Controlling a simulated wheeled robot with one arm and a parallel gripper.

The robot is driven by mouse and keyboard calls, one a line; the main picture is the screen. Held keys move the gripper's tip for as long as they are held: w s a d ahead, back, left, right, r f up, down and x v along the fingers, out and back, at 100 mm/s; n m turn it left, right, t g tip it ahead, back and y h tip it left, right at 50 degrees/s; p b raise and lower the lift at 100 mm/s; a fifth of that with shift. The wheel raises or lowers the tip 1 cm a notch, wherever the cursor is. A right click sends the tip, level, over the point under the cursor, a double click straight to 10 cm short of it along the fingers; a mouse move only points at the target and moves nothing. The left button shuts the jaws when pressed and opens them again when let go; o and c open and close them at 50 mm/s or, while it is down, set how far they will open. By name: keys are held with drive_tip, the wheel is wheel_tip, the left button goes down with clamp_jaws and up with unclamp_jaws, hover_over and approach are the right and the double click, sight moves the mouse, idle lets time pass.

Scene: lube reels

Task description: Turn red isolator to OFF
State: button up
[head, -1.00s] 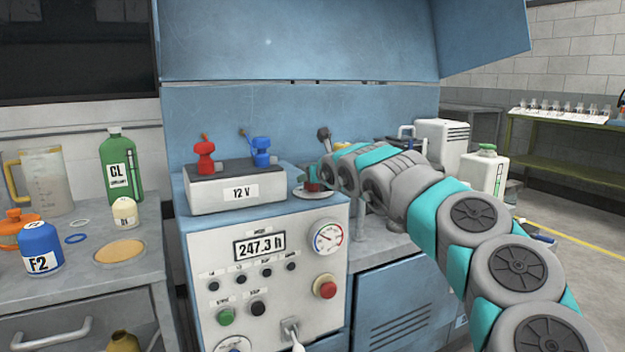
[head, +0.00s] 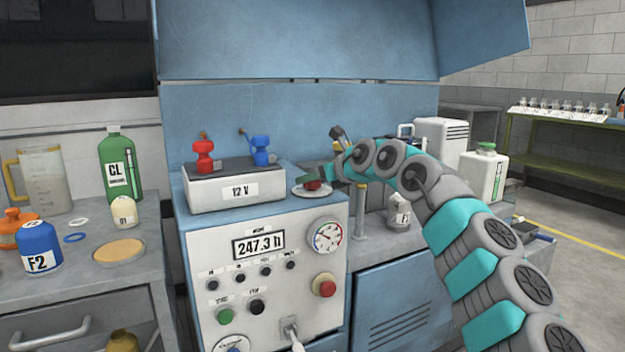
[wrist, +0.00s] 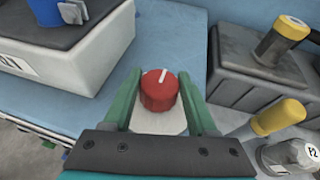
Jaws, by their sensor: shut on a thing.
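The red isolator is a round red knob (wrist: 158,93) on a pale round plate (wrist: 160,121), with a white pointer line on its top. In the wrist view the line points away from my gripper, leaning slightly right. In the head view the red isolator (head: 312,186) sits on the right end of the blue cabinet's top, partly hidden by my gripper (head: 316,183). My gripper (wrist: 159,95) has a green finger on each side of the knob and is shut on it. No OFF marking is readable.
A grey block with a yellow-capped post (wrist: 276,42) and a yellow-topped handle (wrist: 279,116) are close on the right. A labelled grey bottle (head: 399,211) stands below my arm.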

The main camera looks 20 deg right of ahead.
drive_tip(key=shift+n+g+y, duration=0.4)
drive_tip(key=shift+n+y, duration=0.5)
drive_tip(key=shift+y, duration=0.3)
drive_tip(key=shift+w+a+f+n+g+y, duration=0.1)
drive_tip(key=shift+a+n+g+y, duration=0.1)
drive_tip(key=shift+n+g+y, duration=0.65)
drive_tip(key=shift+n+y, duration=0.35)
drive_tip(key=shift+n, duration=0.1)
drive_tip(key=shift+n+g+y, duration=0.65)
drive_tip(key=shift+n+y, duration=0.25)
drive_tip(key=shift+f, duration=0.35)
drive_tip(key=o, duration=1.4)
drive_tip(key=shift+c, duration=0.2)
